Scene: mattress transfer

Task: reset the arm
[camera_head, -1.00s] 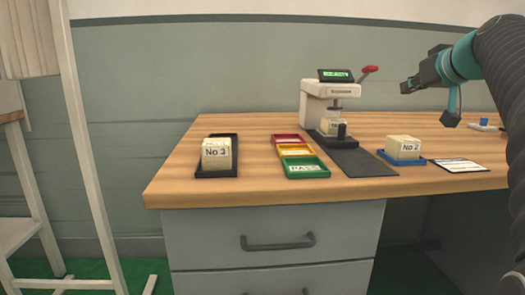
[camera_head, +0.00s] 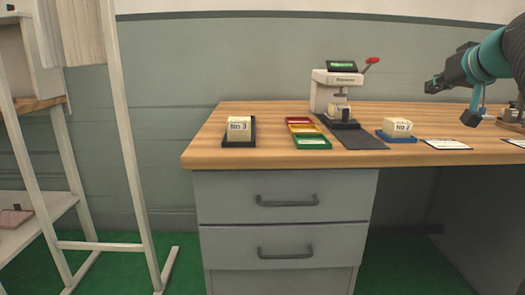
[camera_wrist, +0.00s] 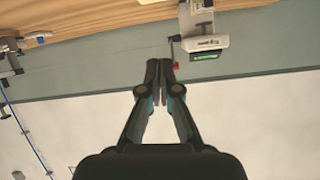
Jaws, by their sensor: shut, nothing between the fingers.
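My gripper (camera_wrist: 159,72) is shut and empty in the wrist view, its two fingers close together. In the head view my gripper (camera_head: 430,87) is at the upper right, raised above the right part of the wooden desk (camera_head: 210,150) and apart from everything on it. The wrist view looks upside down at the wall and the white testing device (camera_wrist: 204,40).
The white device (camera_head: 335,90) stands on the desk. Left of it are red, yellow and green trays (camera_head: 312,143) and a block marked No 3 (camera_head: 239,128) in a black tray. Block No 2 (camera_head: 397,125) sits in a blue tray. A white shelf (camera_head: 133,150) stands left.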

